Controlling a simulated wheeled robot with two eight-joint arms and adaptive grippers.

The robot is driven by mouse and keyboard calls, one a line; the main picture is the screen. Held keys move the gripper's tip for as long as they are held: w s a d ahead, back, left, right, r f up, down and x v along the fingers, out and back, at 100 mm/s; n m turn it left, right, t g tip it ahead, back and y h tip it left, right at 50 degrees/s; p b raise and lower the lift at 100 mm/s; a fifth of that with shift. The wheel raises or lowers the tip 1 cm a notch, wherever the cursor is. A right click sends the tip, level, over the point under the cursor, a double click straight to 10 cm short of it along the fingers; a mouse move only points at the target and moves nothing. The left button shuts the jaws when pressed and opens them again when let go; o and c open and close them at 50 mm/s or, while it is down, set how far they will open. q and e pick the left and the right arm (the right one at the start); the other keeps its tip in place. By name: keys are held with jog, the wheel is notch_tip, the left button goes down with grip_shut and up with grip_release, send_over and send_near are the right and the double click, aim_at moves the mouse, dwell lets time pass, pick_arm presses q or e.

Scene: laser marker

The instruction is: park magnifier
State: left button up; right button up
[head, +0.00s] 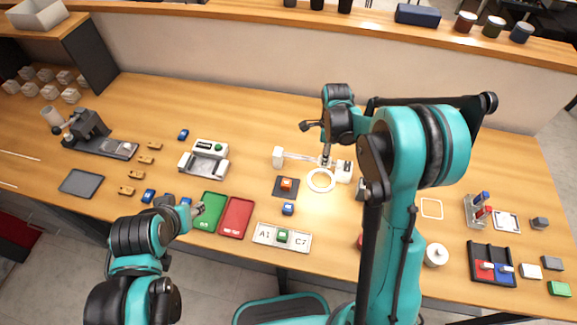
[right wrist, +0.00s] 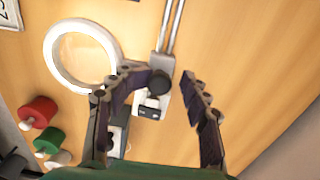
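The magnifier has a white ring lens (head: 321,181) on a pale jointed arm (head: 300,156) and lies over the middle of the table. In the right wrist view, the ring (right wrist: 82,55) is at upper left, beside twin metal rods (right wrist: 172,25) and a pale block with a dark knob (right wrist: 150,103). My right gripper (head: 325,158) is above the magnifier in the head view. In the right wrist view its fingers (right wrist: 161,78) are spread either side of the knob and block, with a gap at the right finger. My left gripper (head: 198,208) is beside the green tray; its fingers are too small to read.
A green tray (head: 209,199), a red tray (head: 236,230) and a white A/C plate (head: 266,236) lie along the front. A dark pad (head: 279,192) with an orange block is left of the ring. A white-grey device (head: 206,170) stands farther left. Bare wood lies behind the magnifier.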

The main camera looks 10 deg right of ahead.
aim_at(324, 169)
jog(key=shift+r+p, duration=2.3)
jog(key=shift+r, duration=1.3)
jog(key=shift+f, duration=0.1)
jog(key=shift+s, duration=0.1)
jog(key=shift+s+a+r+n+b, duration=0.1)
jog(key=shift+s+r+n+b, duration=0.05)
jog(key=shift+r+n+b, duration=0.15)
jog(key=s+a+r+n+t+b, duration=0.3)
jog(key=s+r+n+b, duration=0.15)
jog(key=s+n, duration=0.55)
jog(key=s+a+f+n+t+b, duration=0.1)
jog(key=s+f+n+t+b, duration=0.3)
jog(key=s+n, duration=0.5)
jog(key=n+b, duration=0.2)
jog(key=n, duration=0.1)
jog(key=shift+s+a+f, duration=0.25)
jog(key=shift+s, duration=0.1)
